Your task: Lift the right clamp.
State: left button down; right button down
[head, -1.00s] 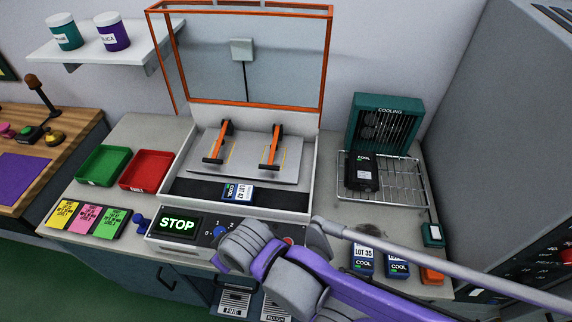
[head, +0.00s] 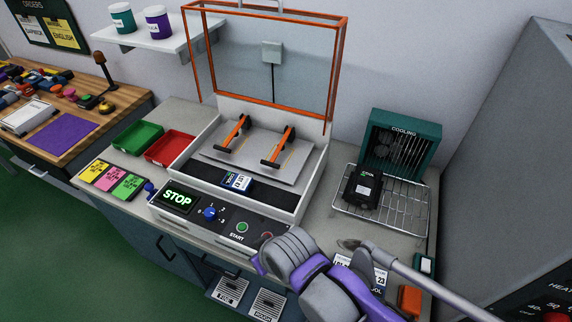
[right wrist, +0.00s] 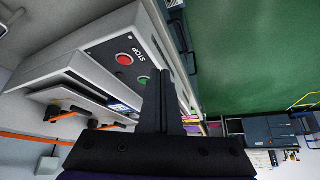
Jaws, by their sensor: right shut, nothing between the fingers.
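The right clamp (head: 279,147) is an orange lever with a black crossbar handle, lying low over the grey plate (head: 255,162) of the machine. The left clamp (head: 235,132) beside it looks the same. In the right wrist view the right clamp (right wrist: 65,113) shows at the left, seen sideways. My right gripper (right wrist: 166,75) is shut and empty, apart from the clamp, out by the machine's front panel. In the head view my right arm shows in front of the panel's right end, and its fingers cannot be made out. My left gripper is out of view.
An orange-framed guard (head: 265,60) stands raised behind the plate. A blue-labelled block (head: 237,182) lies on the dark strip before the clamps. A wire rack (head: 400,205) is at right.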

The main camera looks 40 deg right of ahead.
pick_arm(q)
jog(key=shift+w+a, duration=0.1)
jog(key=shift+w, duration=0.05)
pick_arm(e)
jog(key=shift+w+a, duration=0.1)
jog(key=shift+w, duration=0.05)
